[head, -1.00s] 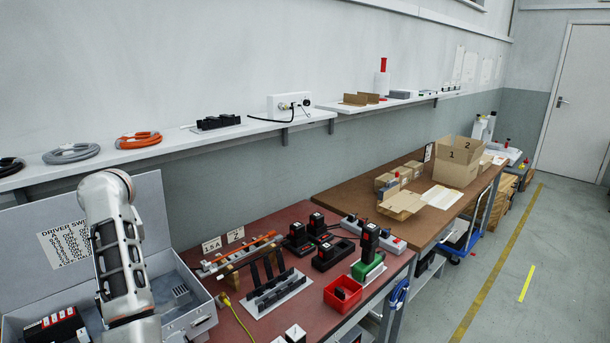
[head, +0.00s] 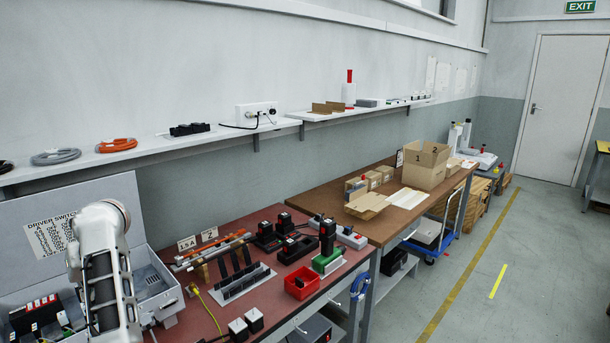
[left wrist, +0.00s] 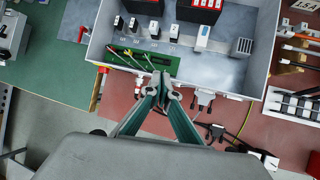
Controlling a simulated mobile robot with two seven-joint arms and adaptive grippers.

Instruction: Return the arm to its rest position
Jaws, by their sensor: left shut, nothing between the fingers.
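My left arm (head: 104,270) comes up at the lower left of the head view, in front of the open grey metal case. Its gripper is outside the head view. In the left wrist view my left gripper (left wrist: 164,88) is shut and empty, its fingertips together above the near edge of the grey case (left wrist: 262,75). A green terminal strip (left wrist: 140,62) with wires lies in the case just beyond the fingertips. From this view I cannot tell how high the fingers are. My right arm and gripper show in neither view.
The red bench top (head: 215,311) holds a black rack (head: 243,280), a red bin (head: 303,283) and chargers with a cordless driver (head: 327,236). A wall shelf (head: 120,156) runs behind. Cardboard boxes (head: 425,163) stand on the brown bench. The floor at right is clear.

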